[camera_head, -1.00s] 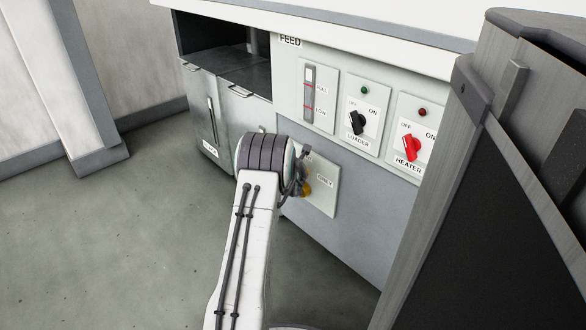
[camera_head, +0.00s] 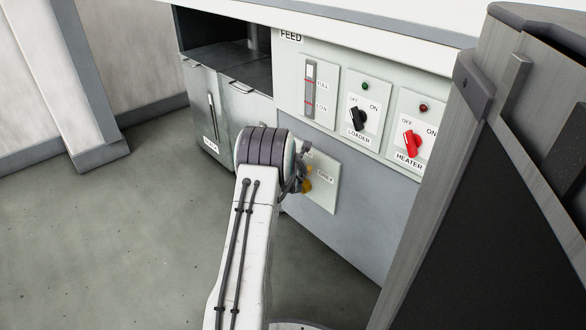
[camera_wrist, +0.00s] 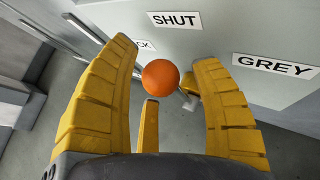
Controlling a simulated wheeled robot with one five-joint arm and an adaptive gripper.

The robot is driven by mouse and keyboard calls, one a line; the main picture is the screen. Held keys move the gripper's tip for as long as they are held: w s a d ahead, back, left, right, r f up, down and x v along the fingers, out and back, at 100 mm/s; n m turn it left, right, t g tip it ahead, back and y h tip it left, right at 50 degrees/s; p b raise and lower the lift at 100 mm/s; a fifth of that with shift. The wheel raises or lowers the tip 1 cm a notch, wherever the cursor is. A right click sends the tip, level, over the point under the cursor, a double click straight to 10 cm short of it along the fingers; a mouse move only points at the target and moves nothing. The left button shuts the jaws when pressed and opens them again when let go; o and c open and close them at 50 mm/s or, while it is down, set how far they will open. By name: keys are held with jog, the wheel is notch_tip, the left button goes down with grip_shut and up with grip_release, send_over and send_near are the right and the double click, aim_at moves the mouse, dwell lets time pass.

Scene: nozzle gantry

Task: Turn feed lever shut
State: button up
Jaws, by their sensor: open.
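The feed lever's orange ball knob (camera_wrist: 160,77) shows in the wrist view, in the gap between the yellow fingers of my gripper (camera_wrist: 165,55). The fingers are spread, with a visible gap on each side of the knob. A thinner yellow piece stands below the knob. A SHUT label (camera_wrist: 174,19) is on the panel above the knob, a GREY label (camera_wrist: 276,65) is to the right, and a partly hidden label ending in "CK" is to the left. In the head view my wrist covers most of the lever plate (camera_head: 325,187); the lever's angle is hard to tell.
Above the lever plate are a level gauge (camera_head: 310,90), a black LOADER knob (camera_head: 357,118) and a red HEATER knob (camera_head: 411,144). A grey machine body (camera_head: 480,190) stands close on the right. Open floor (camera_head: 110,240) lies to the left.

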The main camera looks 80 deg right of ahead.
jog(key=v, duration=1.1)
jog(key=shift+a, duration=0.15)
dwell(0.5)
jog(key=w+a+r+m+t+y+p, duration=0.2)
jog(key=w+a+r+p, duration=0.6)
jog(key=w+r, duration=0.25)
jog(key=w+a+r+m+t+y+p, duration=0.2)
jog(key=w+a+r+m+p, duration=0.1)
jog(key=w+a+r+p, duration=0.6)
jog(key=w+a+r+m+t+y+p, duration=0.1)
jog(key=w+a+r+m+y+p, duration=0.15)
jog(key=w+a+r+p, duration=0.55)
jog(key=s+a+r+m+y+p, duration=0.2)
jog(key=a+r+p, duration=0.2)
jog(key=a+r, duration=0.55)
jog(key=s+a+r+m+y+p, duration=0.2)
jog(key=a+r+p, duration=0.3)
jog(key=a, duration=0.7)
jog(key=s+a+r+m+g+y+p, duration=0.2)
jog(key=s+a+r+m+p, duration=0.2)
jog(key=s+a+r+p, duration=0.4)
jog(key=shift+s+a+r, duration=0.55)
jog(key=shift+a+r, duration=0.1)
jog(key=shift+a, duration=0.35)
